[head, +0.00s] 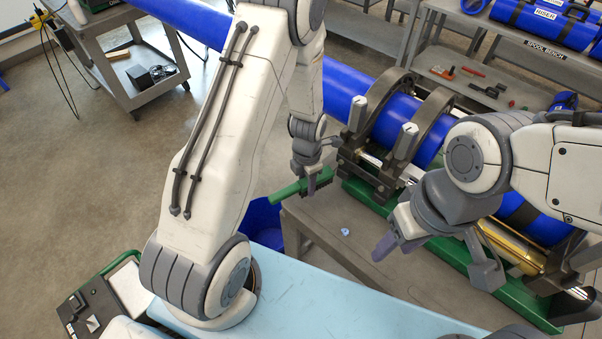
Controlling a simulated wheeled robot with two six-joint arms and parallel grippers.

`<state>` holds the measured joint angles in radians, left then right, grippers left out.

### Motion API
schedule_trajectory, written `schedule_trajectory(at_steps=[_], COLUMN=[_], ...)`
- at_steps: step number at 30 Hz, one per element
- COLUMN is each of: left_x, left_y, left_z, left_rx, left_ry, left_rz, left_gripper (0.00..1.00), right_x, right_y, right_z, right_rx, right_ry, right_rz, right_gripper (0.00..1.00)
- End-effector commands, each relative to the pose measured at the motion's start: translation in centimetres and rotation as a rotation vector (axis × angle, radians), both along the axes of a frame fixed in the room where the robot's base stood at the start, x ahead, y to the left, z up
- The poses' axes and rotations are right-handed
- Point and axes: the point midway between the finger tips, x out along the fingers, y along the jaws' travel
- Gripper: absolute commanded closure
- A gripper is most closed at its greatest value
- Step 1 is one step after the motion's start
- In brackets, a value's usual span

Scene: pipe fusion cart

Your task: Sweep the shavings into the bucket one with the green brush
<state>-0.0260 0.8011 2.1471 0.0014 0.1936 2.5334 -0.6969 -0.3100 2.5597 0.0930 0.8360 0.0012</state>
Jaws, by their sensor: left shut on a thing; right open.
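My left gripper (312,181) is shut on the green brush (288,192), holding it over the left edge of the grey cart top (330,248). The brush's dark bristles show near the gripper. A small pale blue-white curl of shavings (345,232) lies on the cart top, below and to the right of the brush, apart from it. A blue bucket (264,222) stands low beside the cart's left edge. My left arm and the light blue surface hide part of it. My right gripper (436,264) is open and empty above the cart top, right of the shavings.
A long blue pipe (350,88) runs through the dark clamps (435,110) of the green-framed fusion machine behind the cart top. A light blue surface (300,298) lies in front. Shelves with tools stand at back right, and another cart (115,60) at back left.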

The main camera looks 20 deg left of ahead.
Motion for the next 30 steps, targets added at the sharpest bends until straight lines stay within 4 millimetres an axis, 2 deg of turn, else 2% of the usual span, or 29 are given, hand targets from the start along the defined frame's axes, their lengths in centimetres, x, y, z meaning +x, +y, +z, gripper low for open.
schedule_trajectory(at_steps=[1, 5, 17, 30], left_x=[0.0, 0.0, 0.5, 2.5], left_y=[-0.2, -0.3, 1.1, 7.3], left_z=[0.3, -0.6, -6.2, -5.8], left_rx=[0.0, 0.0, 0.0, 0.0], left_ry=[0.001, 0.0, -0.001, -0.001], left_rz=[0.004, 0.014, 0.016, 0.019], left_gripper=[1.0, 1.0, 1.0, 1.0], right_x=[0.0, 0.0, 0.0, 0.0], right_y=[0.0, 0.0, 0.0, 0.0], right_z=[0.9, 0.5, -4.2, -4.0], right_rx=[0.0, 0.0, -0.001, 0.0], right_ry=[0.0, 0.0, 0.001, 0.0], right_rz=[0.0, 0.0, 0.0, 0.0], right_gripper=[0.5, 0.5, 0.5, 0.5])
